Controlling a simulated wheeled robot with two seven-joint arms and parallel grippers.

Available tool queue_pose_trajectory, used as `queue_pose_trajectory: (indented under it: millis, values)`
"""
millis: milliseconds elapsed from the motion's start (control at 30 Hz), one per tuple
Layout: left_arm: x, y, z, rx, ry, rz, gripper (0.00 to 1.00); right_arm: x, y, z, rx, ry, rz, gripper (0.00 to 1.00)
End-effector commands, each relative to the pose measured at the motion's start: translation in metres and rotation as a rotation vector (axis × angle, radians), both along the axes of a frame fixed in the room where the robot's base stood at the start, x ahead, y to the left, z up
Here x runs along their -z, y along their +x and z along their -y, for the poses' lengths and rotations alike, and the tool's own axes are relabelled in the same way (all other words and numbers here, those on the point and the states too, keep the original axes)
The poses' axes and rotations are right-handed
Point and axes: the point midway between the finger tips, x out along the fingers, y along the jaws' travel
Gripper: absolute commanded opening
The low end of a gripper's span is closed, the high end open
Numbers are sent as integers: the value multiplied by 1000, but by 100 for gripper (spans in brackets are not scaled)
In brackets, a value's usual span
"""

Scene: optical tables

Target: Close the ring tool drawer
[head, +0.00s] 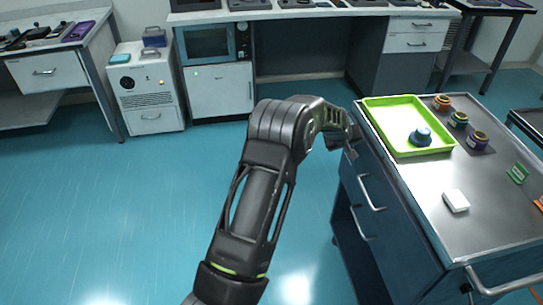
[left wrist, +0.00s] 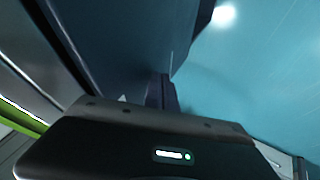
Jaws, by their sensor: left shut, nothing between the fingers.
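The blue-grey cart (head: 425,205) on the right has drawer fronts on its left side, with an upper bar handle (head: 371,193) and a lower bar handle (head: 362,226). No label marks the ring tool drawer. The visible fronts look about flush, but my arm hides the far end of that side. My left gripper (head: 350,146) is at the cart's far left corner, beside the top edge. In the left wrist view its shut, empty fingers (left wrist: 161,92) are close to the dark blue cart side (left wrist: 110,35); contact cannot be told. My right gripper is out of view.
The floor (head: 110,210) on the left is clear.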

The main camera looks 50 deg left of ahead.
Motion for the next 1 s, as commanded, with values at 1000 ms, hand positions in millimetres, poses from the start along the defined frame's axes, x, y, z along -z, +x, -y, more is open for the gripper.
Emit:
queue_pose_trajectory:
  millis: [1000]
  values:
    - [0,4,-1,2,0,4,0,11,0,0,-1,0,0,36]
